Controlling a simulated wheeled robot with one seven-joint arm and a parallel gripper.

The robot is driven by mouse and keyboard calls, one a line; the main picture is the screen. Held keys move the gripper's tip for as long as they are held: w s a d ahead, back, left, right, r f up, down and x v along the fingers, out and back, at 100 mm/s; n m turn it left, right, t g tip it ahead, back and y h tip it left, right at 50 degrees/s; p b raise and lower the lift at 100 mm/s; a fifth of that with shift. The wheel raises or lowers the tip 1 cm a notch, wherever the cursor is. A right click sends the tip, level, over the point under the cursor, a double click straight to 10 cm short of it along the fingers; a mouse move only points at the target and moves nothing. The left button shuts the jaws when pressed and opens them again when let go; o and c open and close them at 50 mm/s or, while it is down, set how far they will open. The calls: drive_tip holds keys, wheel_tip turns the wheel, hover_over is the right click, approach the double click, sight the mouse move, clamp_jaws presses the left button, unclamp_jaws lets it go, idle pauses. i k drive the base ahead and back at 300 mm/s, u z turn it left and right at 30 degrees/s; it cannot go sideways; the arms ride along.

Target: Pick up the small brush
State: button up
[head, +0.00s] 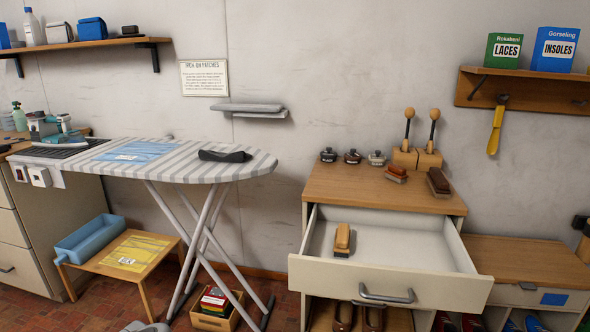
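Several brushes show in the head view. One with a light wooden body (342,240) lies in the open drawer (410,245), near its front left. A small reddish-brown brush (396,174) lies on the wooden cabinet top (345,187). A larger dark brown brush (438,182) lies to its right, near the right edge of the top. I cannot tell for certain which one is the task's small brush. My gripper is not in view.
Three small jars (352,157) and two wooden blocks with upright tools (430,158) stand along the cabinet's back. The drawer front (390,284) juts forward. An ironing board (190,165) stands left. A lower bench (525,262) is at the right.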

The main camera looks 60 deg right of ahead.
sight(396, 172)
drive_tip(key=u, duration=1.05)
drive_tip(key=k, duration=0.95)
drive_tip(key=z, duration=1.9)
